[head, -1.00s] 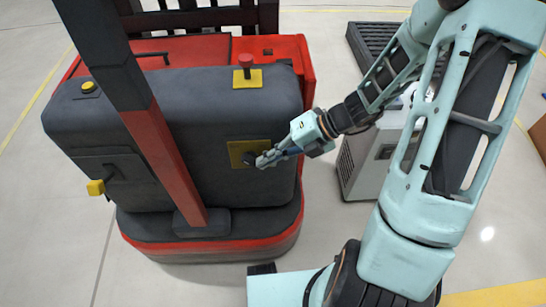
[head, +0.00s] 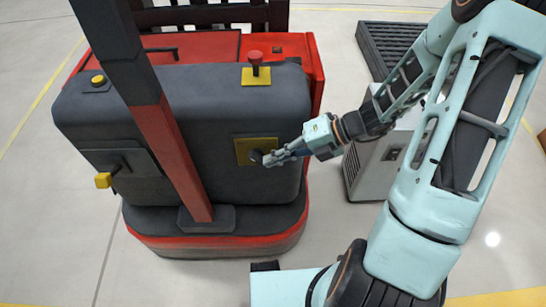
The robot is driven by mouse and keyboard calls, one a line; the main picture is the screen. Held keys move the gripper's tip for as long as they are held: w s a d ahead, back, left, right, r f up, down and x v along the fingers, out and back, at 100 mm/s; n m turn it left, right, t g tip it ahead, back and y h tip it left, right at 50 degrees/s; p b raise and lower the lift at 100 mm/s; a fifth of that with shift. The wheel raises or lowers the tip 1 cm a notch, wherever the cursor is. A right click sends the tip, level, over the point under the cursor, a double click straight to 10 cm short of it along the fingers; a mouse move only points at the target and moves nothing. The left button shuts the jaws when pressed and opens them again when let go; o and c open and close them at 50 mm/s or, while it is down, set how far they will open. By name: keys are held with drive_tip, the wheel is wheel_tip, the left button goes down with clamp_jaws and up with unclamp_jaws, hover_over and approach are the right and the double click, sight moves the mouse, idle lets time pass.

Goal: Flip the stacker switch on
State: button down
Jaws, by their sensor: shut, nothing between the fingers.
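The red and dark grey stacker (head: 105,110) stands at the left of the head view. A yellow plate (head: 243,148) with a dark knob-like switch (head: 256,155) is on its grey side panel. My gripper (head: 266,160) is shut, with its fingertips at the switch on the lower right of the plate. The fingers partly hide the switch, and I cannot tell whether they touch it or which way it is turned.
A red mushroom button (head: 255,58) on a yellow base sits on top of the stacker. A yellow button (head: 98,80) and a yellow-ended lever (head: 103,180) are at its left. A grey cabinet (head: 372,170) stands behind my arm, with a dark slatted platform (head: 385,45) farther back.

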drive_tip(key=shift+f+y, duration=0.35)
drive_tip(key=shift+y, duration=0.55)
drive_tip(key=shift+a+f+y+b, duration=0.1)
drive_tip(key=shift+f+y+b, duration=0.35)
drive_tip(key=shift+y, duration=0.7)
drive_tip(key=shift+f+y+b, duration=0.35)
drive_tip(key=shift+f+y, duration=0.15)
drive_tip(key=shift+y, duration=0.65)
drive_tip(key=shift+a+f+y+b, duration=0.2)
drive_tip(key=shift+y+b, duration=0.15)
drive_tip(key=shift+y, duration=0.4)
drive_tip(key=shift+a+f+y+b, duration=0.1)
drive_tip(key=shift+f+y+b, duration=0.2)
drive_tip(key=shift+y, duration=0.45)
drive_tip(key=shift+a+f, duration=0.1)
drive_tip(key=shift+a, duration=0.05)
